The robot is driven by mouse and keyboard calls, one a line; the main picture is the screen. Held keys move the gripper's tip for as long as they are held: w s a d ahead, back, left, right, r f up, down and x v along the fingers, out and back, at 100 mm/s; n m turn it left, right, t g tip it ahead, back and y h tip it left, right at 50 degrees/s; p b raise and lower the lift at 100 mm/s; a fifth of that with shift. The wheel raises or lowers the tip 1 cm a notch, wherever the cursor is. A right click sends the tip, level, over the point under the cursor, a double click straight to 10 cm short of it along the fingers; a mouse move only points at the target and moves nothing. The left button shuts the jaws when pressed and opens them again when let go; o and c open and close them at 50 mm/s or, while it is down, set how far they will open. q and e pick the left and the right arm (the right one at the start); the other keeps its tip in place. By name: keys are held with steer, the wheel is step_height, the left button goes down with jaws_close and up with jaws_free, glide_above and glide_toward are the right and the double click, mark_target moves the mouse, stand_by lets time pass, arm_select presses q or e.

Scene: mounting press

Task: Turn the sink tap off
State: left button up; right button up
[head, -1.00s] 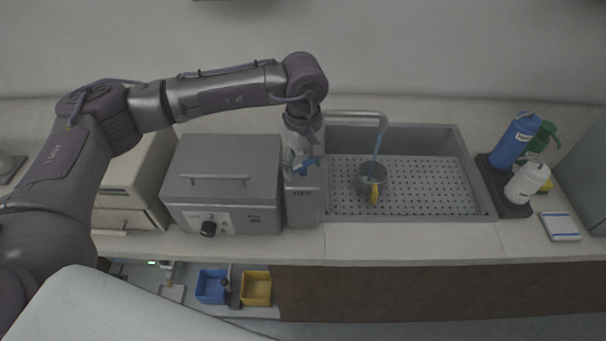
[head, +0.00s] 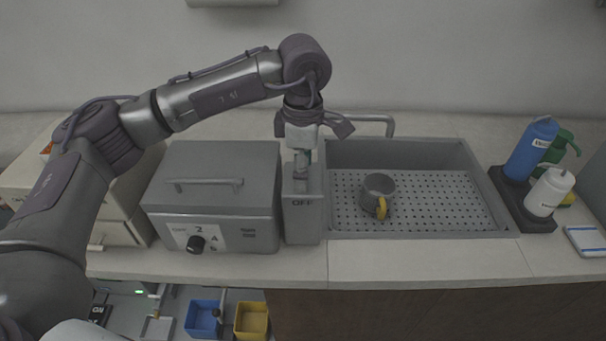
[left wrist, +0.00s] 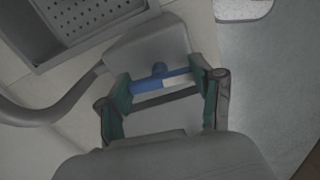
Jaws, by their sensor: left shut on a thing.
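My left gripper (head: 303,155) is above the grey tap block (head: 303,210), which has a label reading OFF on its front. In the left wrist view the gripper (left wrist: 163,92) has its green-padded fingers at the two ends of a blue tap handle (left wrist: 160,78), shut on it. In the head view the gripper hides most of the handle. The grey spout (head: 378,118) reaches over the back of the sink (head: 460,228), and no water stream shows below it. A grey mug (head: 378,188) with a yellow handle stands in the sink. My right gripper is not in view.
A grey oven-like box (head: 215,190) with a dial stands left of the tap block. Bottles, one blue (head: 530,150) and one white (head: 548,192), stand on a dark tray right of the sink. The front counter strip (head: 420,258) is clear.

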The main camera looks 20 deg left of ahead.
arm_select(q)
steer(key=shift+n, duration=0.5)
steer(key=o, duration=1.2)
steer(key=shift+c, duration=0.2)
steer(key=shift+r, duration=0.15)
step_height(320, 180, up, 12)
